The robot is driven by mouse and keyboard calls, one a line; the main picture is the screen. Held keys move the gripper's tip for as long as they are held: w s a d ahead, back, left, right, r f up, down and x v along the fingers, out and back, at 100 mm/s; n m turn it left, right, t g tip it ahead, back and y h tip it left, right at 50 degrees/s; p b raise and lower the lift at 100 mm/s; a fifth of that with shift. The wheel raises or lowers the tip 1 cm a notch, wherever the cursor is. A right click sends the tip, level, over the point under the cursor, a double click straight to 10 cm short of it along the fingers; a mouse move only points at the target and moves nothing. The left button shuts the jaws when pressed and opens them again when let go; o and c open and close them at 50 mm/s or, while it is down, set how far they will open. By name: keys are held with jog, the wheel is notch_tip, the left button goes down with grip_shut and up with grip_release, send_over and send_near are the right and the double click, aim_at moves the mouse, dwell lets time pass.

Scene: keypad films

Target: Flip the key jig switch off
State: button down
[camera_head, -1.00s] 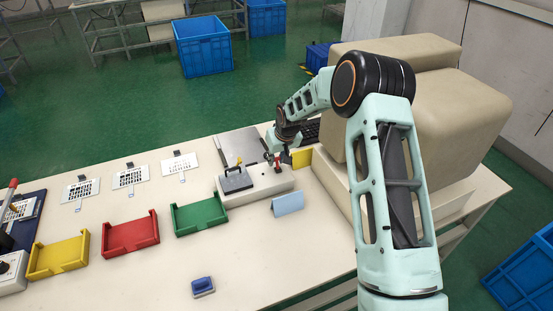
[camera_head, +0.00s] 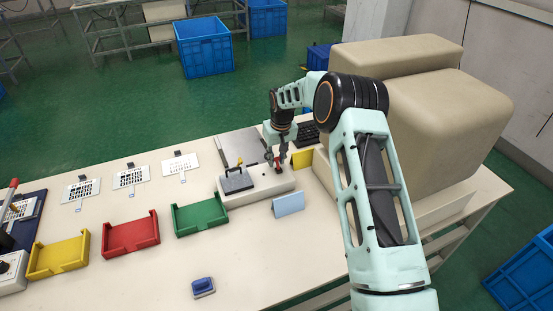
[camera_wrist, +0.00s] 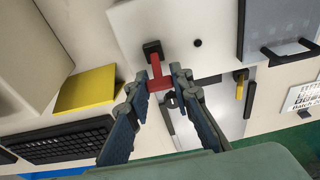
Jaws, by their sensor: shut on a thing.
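The key jig (camera_head: 240,196) is a pale box on the table with a dark plate with a handle (camera_head: 237,180) on its left part. Its red switch (camera_head: 277,168) is near the right end. In the wrist view the switch is a red T-shaped lever (camera_wrist: 158,72) rising from a black base (camera_wrist: 152,48). My gripper (camera_head: 274,157) reaches down onto it from behind. In the wrist view my gripper (camera_wrist: 160,78) has a finger on each side of the red crossbar and is shut on it. The fingers partly hide the lever in the head view.
A yellow block (camera_head: 302,158) and a keyboard (camera_head: 308,133) are close by on the right. A light blue card (camera_head: 288,202) stands in front of the jig. Large beige covered boxes (camera_head: 440,110) stand at the right. Green, red and yellow trays (camera_head: 130,235) line the left.

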aim_at(279, 169)
jog(key=c, duration=1.7)
grip_release()
jog(key=shift+r, duration=0.15)
jog(key=r, duration=0.4)
jog(key=s+r, duration=0.1)
jog(key=r, duration=0.2)
jog(key=s+d+r, duration=0.1)
jog(key=r, duration=0.3)
jog(key=shift+s+r, duration=0.1)
jog(key=shift+r, duration=0.2)
